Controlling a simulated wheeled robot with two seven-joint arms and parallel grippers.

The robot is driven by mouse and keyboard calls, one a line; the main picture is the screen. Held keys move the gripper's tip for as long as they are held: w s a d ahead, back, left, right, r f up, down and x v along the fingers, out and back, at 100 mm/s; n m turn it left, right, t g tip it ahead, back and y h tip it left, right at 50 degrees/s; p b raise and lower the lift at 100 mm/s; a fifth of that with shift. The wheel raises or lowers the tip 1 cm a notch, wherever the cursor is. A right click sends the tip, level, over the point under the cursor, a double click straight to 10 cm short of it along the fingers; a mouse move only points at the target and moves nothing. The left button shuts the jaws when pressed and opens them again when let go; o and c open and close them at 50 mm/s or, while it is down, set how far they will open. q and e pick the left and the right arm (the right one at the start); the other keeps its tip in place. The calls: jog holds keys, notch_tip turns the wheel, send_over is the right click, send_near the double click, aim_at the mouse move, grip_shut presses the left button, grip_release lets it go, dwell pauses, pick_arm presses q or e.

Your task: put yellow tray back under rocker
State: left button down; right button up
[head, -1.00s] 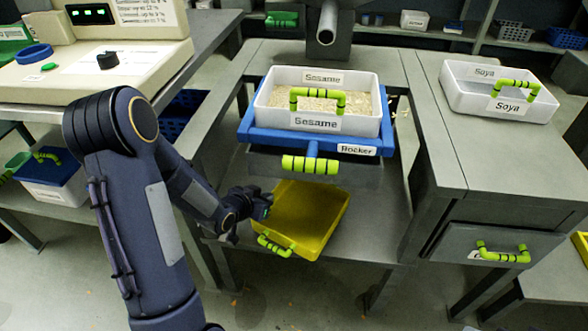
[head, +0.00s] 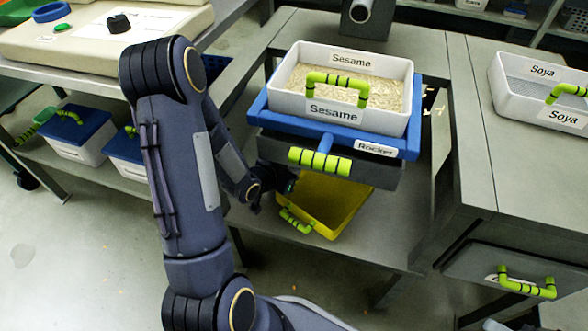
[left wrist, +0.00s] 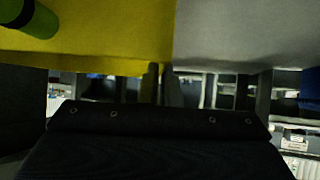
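The yellow tray (head: 330,203) sits on the lower grey shelf below the rocker. Its green handle (head: 296,219) faces front left, and its rear part is hidden beneath the rocker. The blue rocker (head: 398,150) has a green-wrapped handle (head: 320,162) at the front. My left gripper (head: 284,184) is at the tray's left side, partly hidden under the rocker. In the left wrist view, its two fingers (left wrist: 160,78) are close together beside the yellow tray (left wrist: 110,40), with no object visible between them. Whether they touch the tray is unclear. My right gripper is out of view.
A white Sesame box (head: 355,113) full of seeds stands on the rocker. A white Soya box (head: 537,92) stands on the right grey table, above a drawer (head: 512,272). Table legs flank the tray's shelf (head: 375,235). Blue-lidded boxes (head: 75,135) stand at left.

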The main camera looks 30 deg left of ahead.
pick_arm(q)
jog(key=shift+f, duration=0.2)
jog(key=c, duration=1.6)
grip_release()
jog(key=shift+c, duration=0.2)
jog(key=shift+r, duration=0.1)
jog(key=shift+r, duration=0.15)
jog(key=p+v, duration=0.4)
jog(key=v, duration=0.8)
